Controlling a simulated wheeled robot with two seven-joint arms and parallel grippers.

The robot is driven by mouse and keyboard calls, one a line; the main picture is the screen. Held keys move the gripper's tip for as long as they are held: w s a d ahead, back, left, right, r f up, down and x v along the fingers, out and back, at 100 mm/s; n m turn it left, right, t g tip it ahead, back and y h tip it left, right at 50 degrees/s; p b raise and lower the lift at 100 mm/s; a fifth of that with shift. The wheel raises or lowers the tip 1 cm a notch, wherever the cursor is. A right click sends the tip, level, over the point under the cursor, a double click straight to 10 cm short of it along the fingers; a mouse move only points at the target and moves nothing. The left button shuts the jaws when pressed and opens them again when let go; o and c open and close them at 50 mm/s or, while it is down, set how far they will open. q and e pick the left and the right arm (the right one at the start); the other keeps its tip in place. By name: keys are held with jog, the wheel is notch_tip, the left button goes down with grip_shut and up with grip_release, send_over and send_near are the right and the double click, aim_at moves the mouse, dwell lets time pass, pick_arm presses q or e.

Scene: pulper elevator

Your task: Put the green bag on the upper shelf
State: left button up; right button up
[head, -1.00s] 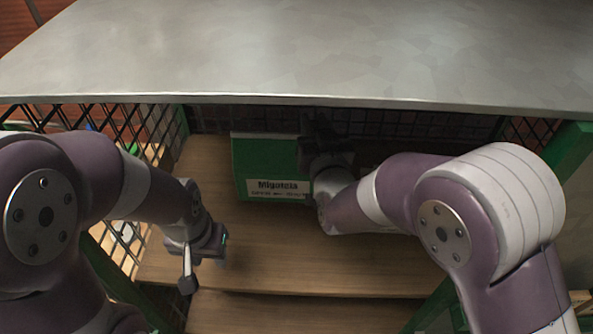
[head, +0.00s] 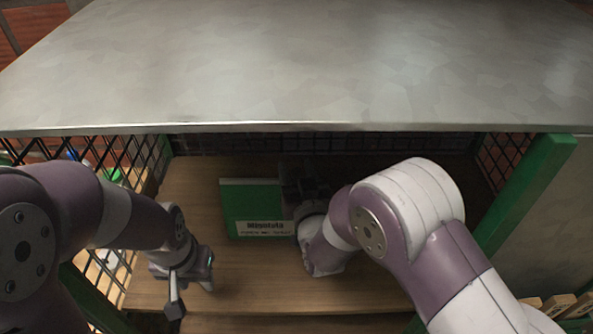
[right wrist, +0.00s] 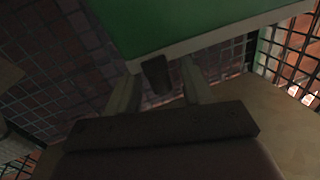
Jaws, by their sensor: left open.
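The green bag (head: 252,208) is box-shaped, with a white label along its lower front. It appears upright over the wooden shelf under the metal top. My right gripper (head: 300,180) is at the bag's right side, dark and partly hidden by my wrist. In the right wrist view the bag's green face (right wrist: 175,22) and pale edge fill the top, right at the fingers (right wrist: 158,85). The fingers are apart, but their tips are unclear, so I cannot tell whether they grip it. My left gripper (head: 190,282) is open and empty, left of the bag near the shelf's front.
The metal top (head: 300,70) spans above the wooden shelf (head: 240,280). Black mesh closes the back and sides, with a green post (head: 525,190) at right. Bare shelf lies left of and in front of the bag. Small boxes (head: 555,308) stand at lower right.

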jog(key=shift+r, duration=0.2)
jog(key=b+v, duration=0.2)
jog(key=v, duration=1)
